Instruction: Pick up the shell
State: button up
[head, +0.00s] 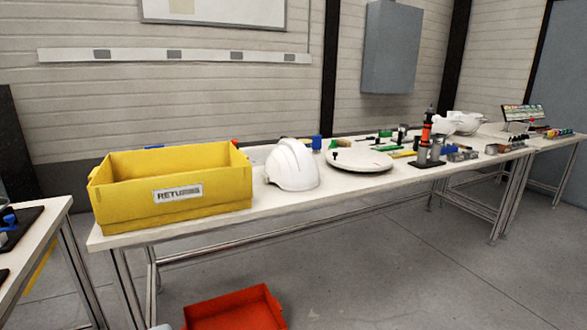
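A white helmet shell (292,166) sits on the long white table (330,195), dome up, between the yellow bin and a round white disc. More white shells (457,122) stand farther back along the table to the right, partly overlapping, so I cannot tell them apart clearly. My gripper is not visible in the head view.
A yellow bin (125,212) with a partly readable label stands left of the shell. A round white turntable-like disc (360,162) lies to its right. Beyond are an orange-and-black tool (425,135) and small parts. A red bin (235,310) is on the floor.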

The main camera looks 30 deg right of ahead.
aim_at(291, 165)
jog(key=i+l, duration=0.6)
jog(key=l, duration=0.15)
jog(key=i+l, duration=0.65)
jog(key=l, duration=0.15)
jog(key=i+l, duration=0.6)
jog(key=l, duration=0.15)
